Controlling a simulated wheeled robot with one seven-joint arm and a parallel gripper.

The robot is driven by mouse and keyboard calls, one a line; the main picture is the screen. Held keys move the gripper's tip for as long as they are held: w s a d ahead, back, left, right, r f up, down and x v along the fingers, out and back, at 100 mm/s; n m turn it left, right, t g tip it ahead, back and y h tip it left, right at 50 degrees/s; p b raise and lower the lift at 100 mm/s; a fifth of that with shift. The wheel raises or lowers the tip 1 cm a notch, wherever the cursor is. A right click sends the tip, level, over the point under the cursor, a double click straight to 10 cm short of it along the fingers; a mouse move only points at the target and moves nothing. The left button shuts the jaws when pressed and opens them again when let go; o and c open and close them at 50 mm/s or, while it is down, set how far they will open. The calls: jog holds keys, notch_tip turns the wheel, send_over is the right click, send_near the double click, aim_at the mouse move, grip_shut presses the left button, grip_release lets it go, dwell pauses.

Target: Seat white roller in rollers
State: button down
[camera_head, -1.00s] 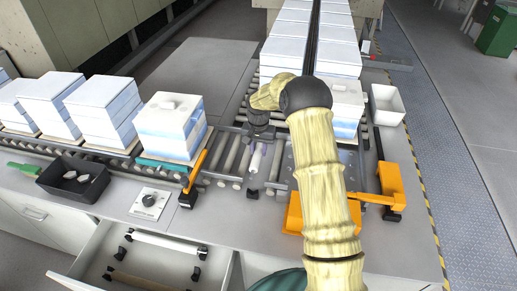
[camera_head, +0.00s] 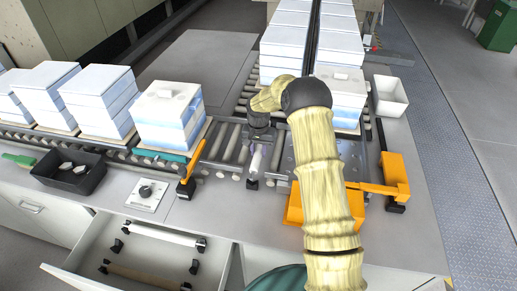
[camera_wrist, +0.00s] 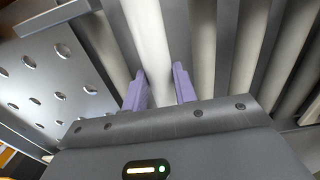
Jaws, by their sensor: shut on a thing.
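My gripper (camera_wrist: 160,88) is shut on a white roller (camera_wrist: 148,35), with one purple finger on each side of it in the wrist view. In the head view the gripper (camera_head: 260,146) is low over the front of the roller bed, left of the perforated metal plate (camera_wrist: 45,75). The near end of the held white roller (camera_head: 255,163) shows below the gripper, with a dark end piece by the bed's front edge. The rollers (camera_head: 222,141) of the bed lie side by side around it. Whether its ends sit in their mounts cannot be told.
Stacks of white-blue blocks (camera_head: 168,113) stand left, others behind right. An orange lever (camera_head: 190,172) is left of the gripper, an orange clamp (camera_head: 394,175) right. An open drawer (camera_head: 70,264) in front holds a white and a brown roller. A black tray (camera_head: 82,184) is left.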

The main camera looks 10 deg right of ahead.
jog(key=shift+f+b, duration=0.85)
jog(key=shift+f, duration=0.8)
jog(key=c, duration=1)
grip_release()
jog(key=shift+c, duration=0.2)
jog(key=shift+w+r, duration=0.1)
jog(key=shift+r, duration=0.45)
notch_tip(320, 180, up, 16)
jog(key=b, duration=0.3)
jog(key=shift+r, duration=0.2)
